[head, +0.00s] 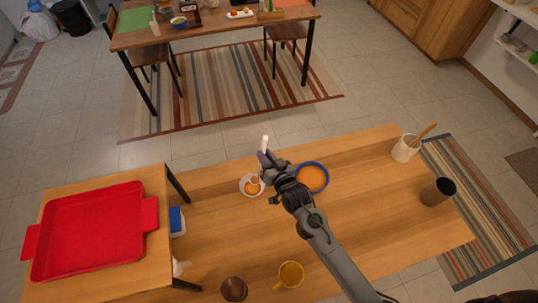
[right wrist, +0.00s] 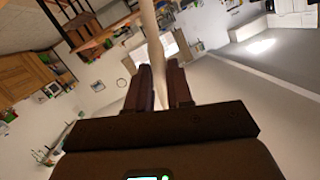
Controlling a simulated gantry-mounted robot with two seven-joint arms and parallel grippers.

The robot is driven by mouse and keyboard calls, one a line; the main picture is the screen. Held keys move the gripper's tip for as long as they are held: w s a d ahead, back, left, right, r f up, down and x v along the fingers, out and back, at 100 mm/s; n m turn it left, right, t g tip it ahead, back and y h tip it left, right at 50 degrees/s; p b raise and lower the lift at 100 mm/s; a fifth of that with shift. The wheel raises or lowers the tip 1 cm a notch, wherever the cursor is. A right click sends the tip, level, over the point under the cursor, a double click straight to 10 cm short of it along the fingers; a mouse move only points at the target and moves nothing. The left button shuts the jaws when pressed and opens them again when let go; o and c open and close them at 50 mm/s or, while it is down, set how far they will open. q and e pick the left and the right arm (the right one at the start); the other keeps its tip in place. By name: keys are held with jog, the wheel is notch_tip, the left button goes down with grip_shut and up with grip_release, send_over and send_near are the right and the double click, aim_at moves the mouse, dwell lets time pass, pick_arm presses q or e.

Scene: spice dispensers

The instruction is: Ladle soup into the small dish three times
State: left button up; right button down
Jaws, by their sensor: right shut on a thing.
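The soup bowl (head: 312,178) has a blue rim and holds orange soup; it stands on the wooden table. The small white dish (head: 244,190) is to its left, with some orange in it. My right gripper (head: 267,161) is shut on the ladle's pale handle (head: 265,141), above the table between dish and bowl. The handle also shows between the fingers in the right wrist view (right wrist: 154,45). The ladle's lower end seems to be at the dish; whether it touches the dish, I cannot tell. My left gripper is not in view.
A red tray (head: 92,230) lies on a raised stand at the left. A yellow mug (head: 290,275) and a dark brown round object (head: 233,289) are at the front. A utensil crock (head: 404,149) and a dark cylinder (head: 437,192) stand at the right. The table between is free.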

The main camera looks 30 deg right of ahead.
jog(key=shift+w+a+f+n+g+p, duration=0.3)
jog(key=shift+w+f+g+p, duration=0.2)
jog(key=shift+f, duration=0.1)
jog(key=shift+w+a+f+n+g+p, duration=0.2)
jog(key=shift+w+a+f+g+p, duration=0.2)
jog(key=shift+f, duration=0.2)
pick_arm(q)
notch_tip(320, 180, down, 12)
jog(key=b, duration=1.3)
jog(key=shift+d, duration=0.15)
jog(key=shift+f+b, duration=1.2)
jog(key=shift+b, duration=0.2)
pick_arm(e)
jog(key=w+a+f+n+g+h, duration=0.4)
jog(key=w+a+f+g+h, duration=0.1)
jog(key=w+g, duration=0.5)
jog(key=shift+w+a+f+g+h, duration=0.2)
jog(key=shift+a+f+g+h, duration=0.2)
jog(key=shift+a+f+g, duration=0.25)
